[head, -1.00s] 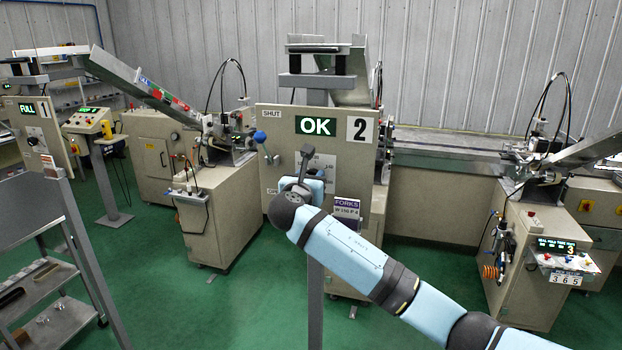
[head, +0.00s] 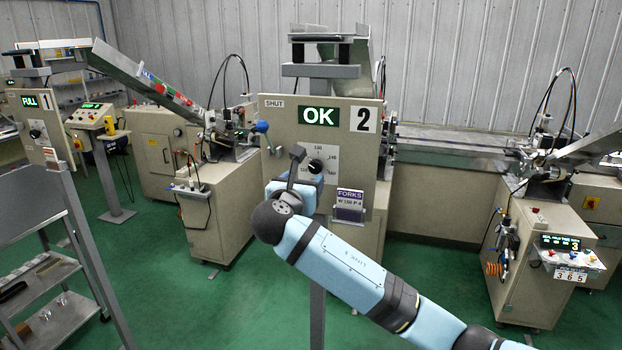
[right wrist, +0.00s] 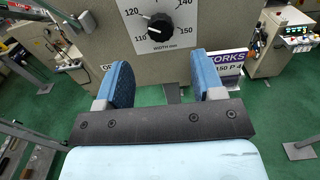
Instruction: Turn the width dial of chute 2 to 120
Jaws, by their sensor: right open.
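The width dial (head: 315,166) of chute 2 is a black knob on a white scale plate, on the beige panel (head: 279,117) marked 2. It shows close up in the right wrist view (right wrist: 160,22), labelled "WIDTH mm". My right gripper (head: 303,183) is in front of the panel, just below and left of the dial in the head view. Its blue fingers (right wrist: 165,78) are wide apart and empty. In the wrist view the dial lies beyond the fingertips, apart from them. My left gripper is not in view.
A green "OK" display (head: 318,116) is above the dial. A blue-knobbed lever (head: 262,127) is at the panel's left edge. A FORKS sign (head: 350,200) hangs at the lower right. Chute 1's panel (head: 36,130) stands at far left. Green floor lies between the machines.

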